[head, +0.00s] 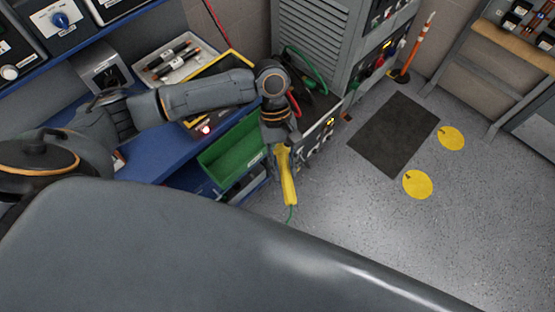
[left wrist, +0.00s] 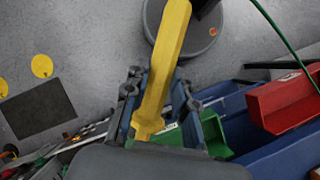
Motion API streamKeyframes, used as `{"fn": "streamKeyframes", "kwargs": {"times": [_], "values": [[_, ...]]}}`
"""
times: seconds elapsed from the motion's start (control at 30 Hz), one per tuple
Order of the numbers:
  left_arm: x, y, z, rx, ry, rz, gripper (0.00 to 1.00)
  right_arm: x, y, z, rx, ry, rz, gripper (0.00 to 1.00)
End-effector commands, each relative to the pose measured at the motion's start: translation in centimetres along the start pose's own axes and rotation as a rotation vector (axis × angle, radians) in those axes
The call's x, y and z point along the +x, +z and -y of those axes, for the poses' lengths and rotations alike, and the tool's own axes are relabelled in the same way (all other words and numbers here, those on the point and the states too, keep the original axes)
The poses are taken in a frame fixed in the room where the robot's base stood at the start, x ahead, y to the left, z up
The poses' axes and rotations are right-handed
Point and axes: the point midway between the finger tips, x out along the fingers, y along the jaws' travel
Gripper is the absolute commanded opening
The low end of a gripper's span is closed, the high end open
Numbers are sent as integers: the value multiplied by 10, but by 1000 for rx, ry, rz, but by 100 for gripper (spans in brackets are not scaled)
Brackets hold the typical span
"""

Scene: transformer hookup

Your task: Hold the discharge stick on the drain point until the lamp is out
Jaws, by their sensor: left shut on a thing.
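The discharge stick, a yellow handle (head: 287,178), hangs from my left gripper (head: 280,142) in front of the grey cabinet (head: 310,45). A green lead trails from the handle's lower end. In the left wrist view the yellow handle (left wrist: 168,65) lies between the fingers of my left gripper (left wrist: 156,108), which is shut on it. The stick's tip is not clear in either view. Small yellow lights show on the cabinet's low front panel (head: 328,130); I cannot tell which part there is the drain point. A red light (head: 206,129) glows on the bench. My right gripper is not in view.
A green bin (head: 232,155) sits beside my left arm at the blue bench's (head: 150,170) edge. A tray (head: 178,62) with dark rods stands behind. The floor holds a dark mat (head: 395,135) and yellow discs (head: 417,184). An orange-and-white pole (head: 420,45) stands near the wall.

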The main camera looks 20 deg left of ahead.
Motion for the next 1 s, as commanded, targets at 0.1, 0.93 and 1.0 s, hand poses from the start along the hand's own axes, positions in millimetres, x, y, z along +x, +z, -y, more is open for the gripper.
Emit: {"fn": "streamKeyframes", "kwargs": {"times": [0.1,0.93,1.0], "values": [[5,-7,11,-60,76,2,0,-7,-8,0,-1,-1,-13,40],[-5,-62,24,-97,136,-7,0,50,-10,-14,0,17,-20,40],[-8,-66,25,-97,136,-6,0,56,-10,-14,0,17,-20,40]]}}
